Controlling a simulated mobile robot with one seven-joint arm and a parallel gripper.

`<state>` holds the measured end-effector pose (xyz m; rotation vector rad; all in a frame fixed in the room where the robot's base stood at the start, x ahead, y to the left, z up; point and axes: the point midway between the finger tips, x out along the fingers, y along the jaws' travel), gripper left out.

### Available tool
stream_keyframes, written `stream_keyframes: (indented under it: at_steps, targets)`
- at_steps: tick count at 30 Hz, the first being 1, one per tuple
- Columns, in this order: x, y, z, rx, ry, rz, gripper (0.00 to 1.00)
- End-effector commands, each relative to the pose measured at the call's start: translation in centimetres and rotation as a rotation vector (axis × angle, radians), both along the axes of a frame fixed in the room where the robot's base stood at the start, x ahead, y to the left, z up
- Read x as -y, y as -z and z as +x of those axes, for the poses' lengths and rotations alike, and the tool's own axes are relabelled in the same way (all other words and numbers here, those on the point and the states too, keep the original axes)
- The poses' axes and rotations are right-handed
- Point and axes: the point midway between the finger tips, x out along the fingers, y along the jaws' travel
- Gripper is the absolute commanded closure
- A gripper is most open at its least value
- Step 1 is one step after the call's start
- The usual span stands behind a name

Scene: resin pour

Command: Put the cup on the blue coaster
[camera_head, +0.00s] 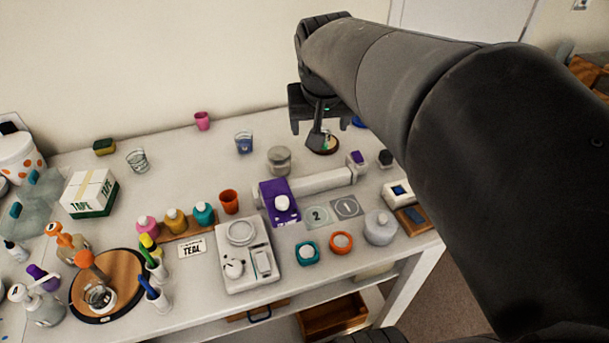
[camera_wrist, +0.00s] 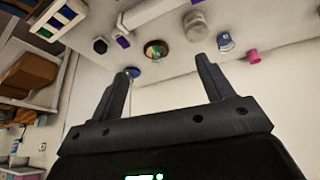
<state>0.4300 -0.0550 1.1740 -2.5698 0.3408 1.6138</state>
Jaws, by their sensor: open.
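My gripper (camera_head: 308,132) is open and empty above the far side of the table. In the wrist view its two fingers (camera_wrist: 162,66) stand wide apart with nothing between them. A blue disc, likely the blue coaster (camera_head: 358,122), is partly hidden behind my arm; it also shows near a fingertip in the wrist view (camera_wrist: 133,72).
A round wooden piece with a green patch (camera_head: 322,146) lies below my gripper. A grey jar (camera_head: 279,160) and a purple-topped device (camera_head: 279,203) stand nearby. A white scale (camera_head: 246,262), bottles and a tape box (camera_head: 88,192) crowd the front and left.

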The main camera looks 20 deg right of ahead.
Motion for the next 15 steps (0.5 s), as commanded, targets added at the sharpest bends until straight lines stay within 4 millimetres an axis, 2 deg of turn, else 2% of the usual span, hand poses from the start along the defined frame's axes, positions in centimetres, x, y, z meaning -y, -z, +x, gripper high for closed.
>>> stream_keyframes:
  at_steps: [1,6,10,15]
  targets:
    - [-1.0,0.2,-2.1,0.008,-0.031,0.002,0.26]
    - [-3.5,2.1,-8.0,0.025,-0.127,0.016,0.26]
    - [-4.6,3.7,-11.4,0.035,-0.186,0.028,0.26]
    - [-5.4,5.1,-13.6,0.042,-0.229,0.037,0.26]
